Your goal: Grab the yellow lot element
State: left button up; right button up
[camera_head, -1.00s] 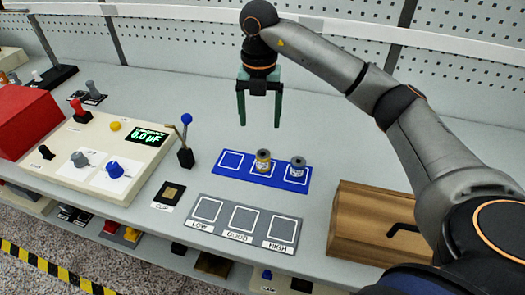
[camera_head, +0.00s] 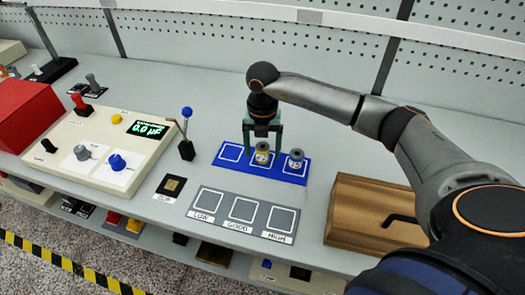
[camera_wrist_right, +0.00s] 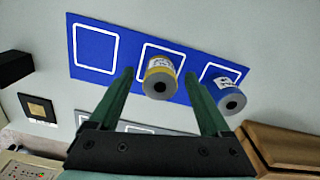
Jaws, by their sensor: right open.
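The yellow lot element (camera_head: 262,154) is a small cylinder with a yellow band and a grey top. It stands on the middle square of the blue mat (camera_head: 229,163). In the right wrist view the yellow element (camera_wrist_right: 160,76) shows between the two green fingers. My right gripper (camera_head: 262,149) is open, pointing down over it, with the fingers on either side; I cannot tell whether they touch it. A second element with a blue-grey band (camera_head: 295,159) stands on the right square and also shows in the right wrist view (camera_wrist_right: 224,92). My left gripper is not in view.
A grey mat (camera_head: 240,225) with LOW, GOOD and HIGH squares lies in front. A wooden box (camera_head: 365,213) stands to the right. A meter panel (camera_head: 90,140) and a blue-tipped lever (camera_head: 187,125) are to the left. The blue mat's left square is empty.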

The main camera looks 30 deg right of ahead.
grip_shut()
dwell(0.7)
